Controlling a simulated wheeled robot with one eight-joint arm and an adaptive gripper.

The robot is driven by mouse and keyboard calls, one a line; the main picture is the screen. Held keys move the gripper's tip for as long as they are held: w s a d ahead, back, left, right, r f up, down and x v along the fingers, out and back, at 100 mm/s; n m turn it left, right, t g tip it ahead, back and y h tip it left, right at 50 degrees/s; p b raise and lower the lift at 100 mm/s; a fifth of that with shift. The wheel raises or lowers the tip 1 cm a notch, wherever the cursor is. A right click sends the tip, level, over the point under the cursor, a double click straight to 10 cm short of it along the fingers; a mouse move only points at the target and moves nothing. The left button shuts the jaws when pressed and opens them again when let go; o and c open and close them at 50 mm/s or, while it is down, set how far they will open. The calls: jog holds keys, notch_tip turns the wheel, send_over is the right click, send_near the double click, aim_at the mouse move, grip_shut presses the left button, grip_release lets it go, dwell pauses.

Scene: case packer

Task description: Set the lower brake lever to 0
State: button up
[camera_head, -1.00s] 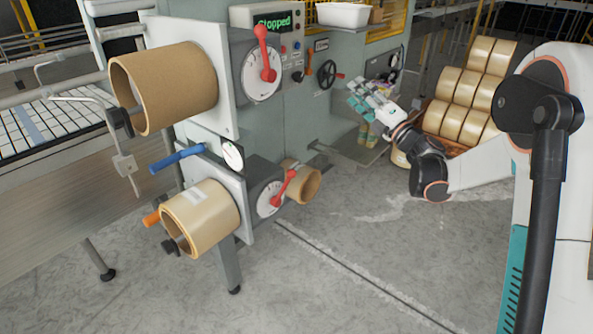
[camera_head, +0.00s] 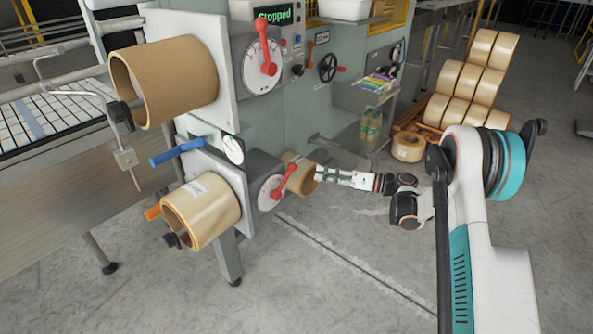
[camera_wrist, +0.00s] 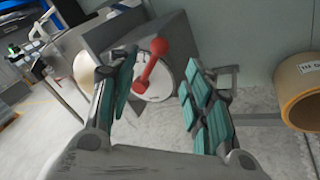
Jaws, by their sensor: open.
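The lower brake lever (camera_head: 285,181) is red with a round knob and sits on a white dial (camera_head: 268,193) on the lower unit. It tilts up to the right in the head view. The wrist view shows the lever (camera_wrist: 151,66) and dial (camera_wrist: 160,84) between my spread fingers, some way beyond them. The dial's marks are too small to read. My gripper (camera_head: 318,173) is open and empty, to the right of the lever in the head view. It also shows in the wrist view (camera_wrist: 160,95), with teal pads, apart from the lever.
The upper red lever (camera_head: 264,50) stands above on its own dial. A tape roll (camera_head: 300,172) is just behind the lower lever. A tape roll (camera_head: 202,210) is on the lower spindle. Another roll (camera_head: 408,147) lies on the floor by the stacked rolls. The floor in front is clear.

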aim_at(285, 180)
jog(key=b+x, duration=0.2)
jog(key=x, duration=0.8)
